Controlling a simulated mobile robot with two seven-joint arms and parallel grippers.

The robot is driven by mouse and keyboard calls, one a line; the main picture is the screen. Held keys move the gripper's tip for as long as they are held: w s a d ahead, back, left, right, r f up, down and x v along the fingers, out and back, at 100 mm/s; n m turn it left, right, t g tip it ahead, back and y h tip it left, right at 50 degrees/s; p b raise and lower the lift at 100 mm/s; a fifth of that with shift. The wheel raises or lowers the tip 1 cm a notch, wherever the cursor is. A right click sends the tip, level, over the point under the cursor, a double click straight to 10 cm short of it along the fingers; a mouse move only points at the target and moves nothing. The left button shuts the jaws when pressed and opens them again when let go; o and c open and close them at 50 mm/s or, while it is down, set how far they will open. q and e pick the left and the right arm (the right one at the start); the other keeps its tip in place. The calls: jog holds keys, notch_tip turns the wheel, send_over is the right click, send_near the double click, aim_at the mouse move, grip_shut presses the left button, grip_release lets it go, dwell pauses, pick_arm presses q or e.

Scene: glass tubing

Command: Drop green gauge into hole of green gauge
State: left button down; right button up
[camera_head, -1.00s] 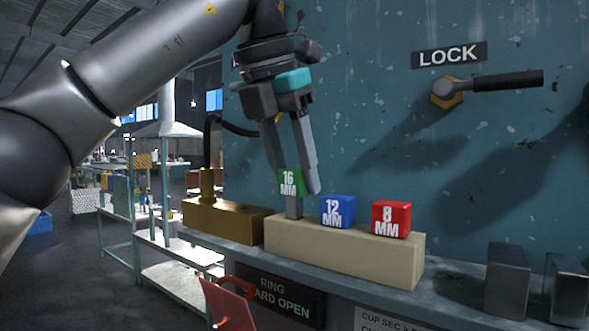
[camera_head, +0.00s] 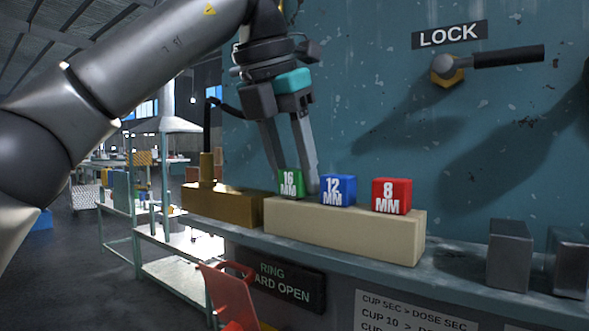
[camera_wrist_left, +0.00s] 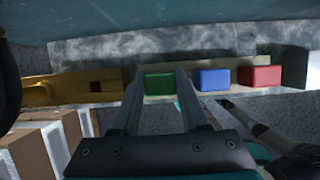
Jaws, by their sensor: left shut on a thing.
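The green gauge (camera_head: 290,183), marked 16 MM, sits at the left end of the cream block (camera_head: 345,232). Its head is level with the blue 12 MM gauge (camera_head: 337,190) and the red 8 MM gauge (camera_head: 391,196), and its grey shank is out of sight. My left gripper (camera_head: 294,190) comes down from above with its fingers on either side of the green head, shut on it. The left wrist view shows the green head (camera_wrist_left: 159,84) between the two fingers. The hole is hidden under the gauge. My right gripper is not in view.
A brass block (camera_head: 225,204) with an upright fitting stands left of the cream block on the shelf. Two dark metal blocks (camera_head: 510,255) stand at the right. A LOCK lever (camera_head: 490,60) sticks out of the wall. A red chair-like object (camera_head: 228,295) is below.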

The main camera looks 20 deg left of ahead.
pick_arm(q)
jog(key=shift+f, duration=0.2)
jog(key=shift+c, duration=1.7)
grip_release()
jog(key=shift+r, duration=0.1)
jog(key=v, duration=0.5)
jog(key=shift+r+p, duration=0.15)
jog(key=shift+p, duration=0.2)
jog(key=p+v, duration=0.4)
jog(key=v, duration=0.6)
jog(key=shift+w, duration=0.1)
